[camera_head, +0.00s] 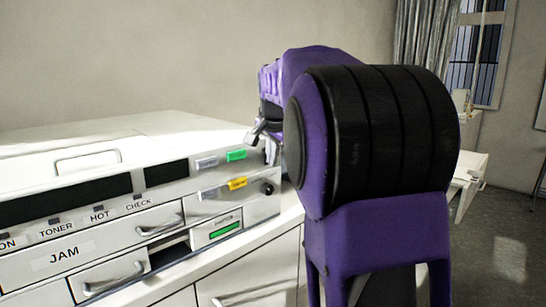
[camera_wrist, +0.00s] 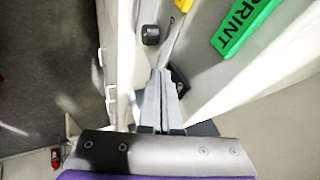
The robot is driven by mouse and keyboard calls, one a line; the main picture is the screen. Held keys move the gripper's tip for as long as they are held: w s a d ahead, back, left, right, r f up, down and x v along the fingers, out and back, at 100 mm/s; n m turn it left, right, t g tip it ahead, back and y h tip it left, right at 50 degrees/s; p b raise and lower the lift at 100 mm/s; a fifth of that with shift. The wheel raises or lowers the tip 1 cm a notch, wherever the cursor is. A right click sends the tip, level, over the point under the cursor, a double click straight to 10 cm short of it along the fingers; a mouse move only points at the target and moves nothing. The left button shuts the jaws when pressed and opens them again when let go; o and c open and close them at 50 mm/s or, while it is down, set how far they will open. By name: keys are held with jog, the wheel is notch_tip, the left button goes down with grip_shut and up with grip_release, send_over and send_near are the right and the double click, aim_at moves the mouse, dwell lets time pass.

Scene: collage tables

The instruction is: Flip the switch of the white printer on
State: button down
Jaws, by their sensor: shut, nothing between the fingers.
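The white printer (camera_head: 120,205) fills the left of the head view, with labelled lights, drawers and a green and a yellow tag on its right end. A small black knob (camera_head: 267,188) sits on its front right corner; a black knob also shows in the wrist view (camera_wrist: 151,35). My gripper (camera_head: 257,134) is at the printer's right end, partly hidden by my purple arm. In the wrist view its grey fingers (camera_wrist: 160,74) are shut and empty, pointing toward the printer's end. A dark part (camera_wrist: 178,79) lies right beside the fingertips; I cannot tell whether it is the switch or whether they touch.
A green PRINT label (camera_wrist: 243,27) is on the printer, right of the fingers in the wrist view. A white cabinet (camera_head: 255,275) stands under the printer. Another white table (camera_head: 468,180) is behind my arm at right. Open grey floor (camera_head: 508,235) lies at far right.

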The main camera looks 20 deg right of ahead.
jog(key=shift+w+f+t+b, duration=0.1)
jog(key=shift+w+t+b, duration=0.15)
jog(key=shift+b, duration=0.25)
jog(key=shift+a, duration=0.1)
jog(key=shift+r+p, duration=0.8)
jog(key=shift+r, duration=0.05)
jog(key=shift+s, duration=0.1)
